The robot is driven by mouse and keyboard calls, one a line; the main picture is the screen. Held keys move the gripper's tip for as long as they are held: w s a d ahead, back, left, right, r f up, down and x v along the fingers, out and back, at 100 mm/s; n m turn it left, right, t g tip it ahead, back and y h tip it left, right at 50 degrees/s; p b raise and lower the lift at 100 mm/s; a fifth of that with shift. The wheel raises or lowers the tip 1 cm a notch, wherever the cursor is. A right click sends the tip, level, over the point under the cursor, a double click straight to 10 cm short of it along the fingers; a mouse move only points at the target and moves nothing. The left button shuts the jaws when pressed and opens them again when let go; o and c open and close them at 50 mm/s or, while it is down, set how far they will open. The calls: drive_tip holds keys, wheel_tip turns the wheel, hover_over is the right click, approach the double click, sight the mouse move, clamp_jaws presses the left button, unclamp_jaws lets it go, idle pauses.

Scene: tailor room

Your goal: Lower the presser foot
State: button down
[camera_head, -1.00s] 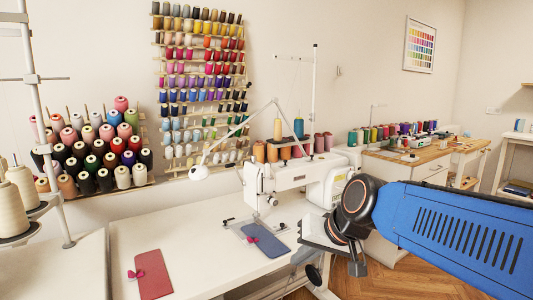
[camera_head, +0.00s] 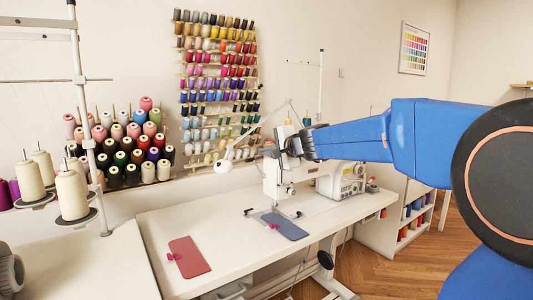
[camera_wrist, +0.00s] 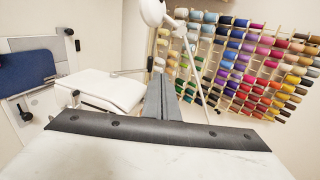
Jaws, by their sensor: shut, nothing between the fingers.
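The white sewing machine (camera_head: 273,180) stands on the white table, with its head facing left. The presser foot is too small to make out, low under the head near the blue fabric piece (camera_head: 286,227). My arm reaches in from the right, and its dark wrist covers the upper part of the machine. My gripper's grey fingers (camera_wrist: 161,98) are shut and empty in the wrist view. The wrist view also shows a white part, probably the machine head (camera_wrist: 112,90), left of the fingers, and the blue fabric (camera_wrist: 25,72) at far left.
A red fabric piece (camera_head: 187,257) lies on the bare front of the table (camera_head: 235,265). A lamp (camera_head: 225,166) stands behind, left of the machine. A wall thread rack (camera_head: 215,75) and cone stand (camera_head: 70,192) are farther left. Shelves (camera_head: 400,205) stand at right.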

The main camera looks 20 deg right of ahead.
drive_tip(key=x, duration=1)
drive_tip(key=shift+w, duration=0.2)
drive_tip(key=shift+f, duration=0.15)
